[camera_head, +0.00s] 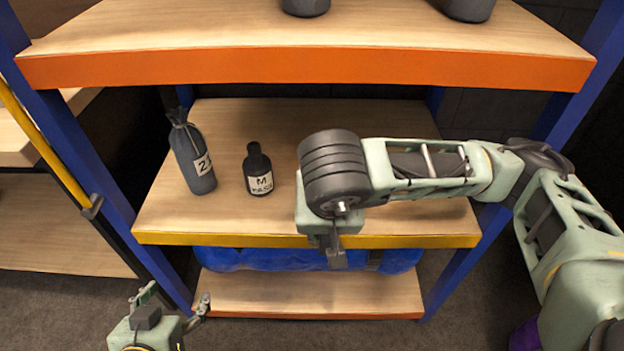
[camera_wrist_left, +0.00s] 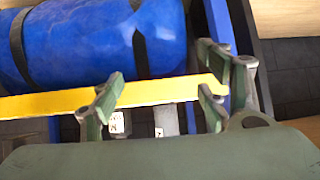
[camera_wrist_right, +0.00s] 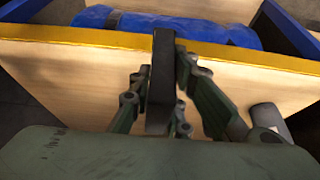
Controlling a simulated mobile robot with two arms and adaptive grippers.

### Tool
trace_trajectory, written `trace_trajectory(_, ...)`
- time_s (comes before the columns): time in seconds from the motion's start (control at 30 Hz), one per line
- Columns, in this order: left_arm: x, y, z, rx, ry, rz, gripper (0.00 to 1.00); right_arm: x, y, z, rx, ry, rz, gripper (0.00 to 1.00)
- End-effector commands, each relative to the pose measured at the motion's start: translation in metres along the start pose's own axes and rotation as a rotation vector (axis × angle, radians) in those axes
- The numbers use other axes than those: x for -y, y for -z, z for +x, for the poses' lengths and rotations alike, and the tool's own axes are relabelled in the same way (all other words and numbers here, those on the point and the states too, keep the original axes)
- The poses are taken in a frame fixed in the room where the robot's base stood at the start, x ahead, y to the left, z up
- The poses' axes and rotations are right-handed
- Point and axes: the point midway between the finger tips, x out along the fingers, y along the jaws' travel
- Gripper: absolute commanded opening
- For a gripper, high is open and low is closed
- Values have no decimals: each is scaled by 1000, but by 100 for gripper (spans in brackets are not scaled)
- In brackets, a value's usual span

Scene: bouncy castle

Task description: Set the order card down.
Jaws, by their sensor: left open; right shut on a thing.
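My right gripper (camera_wrist_right: 163,82) is shut on a dark, thin, flat thing, the order card (camera_wrist_right: 161,70), seen edge-on in the right wrist view. Its face cannot be seen. In the head view the right gripper (camera_head: 335,245) is over the front of the middle shelf (camera_head: 225,222), close to its yellow edge, and my wrist hides most of the card. Whether the card touches the shelf I cannot tell. My left gripper (camera_head: 172,300) is open and empty, low in front of the shelf at the left; it also shows in the left wrist view (camera_wrist_left: 165,85).
A tall grey bottle (camera_head: 191,155) and a small dark bottle (camera_head: 257,170), both labelled, stand on the shelf's left part. Blue rolls (camera_head: 290,259) lie below. The upper shelf (camera_head: 300,68) overhangs; blue posts (camera_head: 75,150) flank the rack. Bare wood lies between the small bottle and my wrist.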

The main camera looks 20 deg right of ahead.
Motion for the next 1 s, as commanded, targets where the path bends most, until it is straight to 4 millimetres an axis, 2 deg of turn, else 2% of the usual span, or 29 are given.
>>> trace_trajectory(0.27, -4, 25, 4, -115, -8, 1, 69, -2, 67, 28, 0, -3, 9, 0)
trace_trajectory(0.4, -6, 44, 4, -206, -13, 2, 69, -1, 102, 43, -1, -2, 8, 0)
trace_trajectory(0.6, -10, 72, 1, -334, -20, 2, 69, 0, 143, 59, -1, 1, 4, 0)
trace_trajectory(0.8, -11, 84, -2, -392, -24, 1, 69, 0, 156, 65, 0, 1, 0, 0)
trace_trajectory(1.0, -15, 110, -11, -529, -33, 0, 69, 0, 148, 84, 2, 1, -1, 0)
